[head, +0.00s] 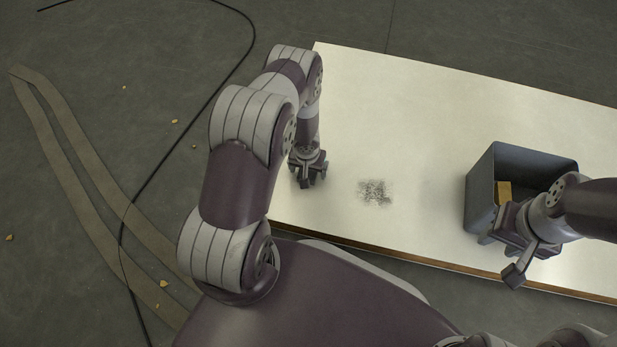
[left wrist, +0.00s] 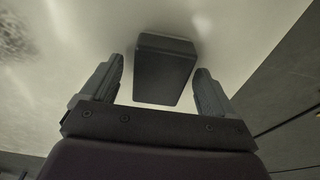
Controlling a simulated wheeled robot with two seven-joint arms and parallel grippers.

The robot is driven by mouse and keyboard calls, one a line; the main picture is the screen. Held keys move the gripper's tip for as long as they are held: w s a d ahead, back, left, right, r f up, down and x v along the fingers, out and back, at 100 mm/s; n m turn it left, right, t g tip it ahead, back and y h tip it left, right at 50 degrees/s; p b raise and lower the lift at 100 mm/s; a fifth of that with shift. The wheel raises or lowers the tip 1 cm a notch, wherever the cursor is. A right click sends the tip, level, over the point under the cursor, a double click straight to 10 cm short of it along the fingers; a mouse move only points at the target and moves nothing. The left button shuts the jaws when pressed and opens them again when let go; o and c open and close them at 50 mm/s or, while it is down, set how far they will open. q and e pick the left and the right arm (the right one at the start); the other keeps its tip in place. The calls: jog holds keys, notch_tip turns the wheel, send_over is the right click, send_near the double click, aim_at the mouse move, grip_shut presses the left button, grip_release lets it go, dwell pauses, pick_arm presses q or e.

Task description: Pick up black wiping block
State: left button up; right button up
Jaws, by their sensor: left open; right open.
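The black wiping block (left wrist: 163,68) lies on the white table in the left wrist view, ahead of and between the two fingers of my left gripper (left wrist: 155,88). The fingers are open, with light gaps between them and the block. In the head view my left gripper (head: 308,178) is over the left end of the table, and the block is hidden or cannot be told apart from it. My right gripper (head: 508,252) is open and is at the front of the dark bin.
A dark grey bin (head: 482,188) stands on the right of the white table (head: 430,120), with a yellowish piece (head: 504,192) inside. A dark smudge (head: 375,192) marks the tabletop right of my left gripper. The table's far middle is clear. A black cable (head: 165,165) lies on the floor.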

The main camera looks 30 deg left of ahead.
pick_arm(q)
jog(key=shift+w+f, duration=0.1)
jog(key=shift+f, duration=0.35)
jog(key=shift+r, duration=0.15)
jog(key=c, duration=1.1)
jog(key=shift+r, duration=0.1)
jog(key=r+p, duration=0.4)
jog(key=r, duration=0.1)
jog(key=shift+d, duration=0.2)
jog(key=w+d+r+p, duration=0.1)
jog(key=d+r+p, duration=0.1)
jog(key=d, duration=0.1)
jog(key=d+r+p, duration=0.2)
jog(key=d, duration=0.2)
jog(key=w+d+r+p, duration=0.1)
jog(key=d+p, duration=0.1)
jog(key=d, duration=0.2)
jog(key=shift+w+r, duration=0.35)
jog(key=shift+r, duration=0.05)
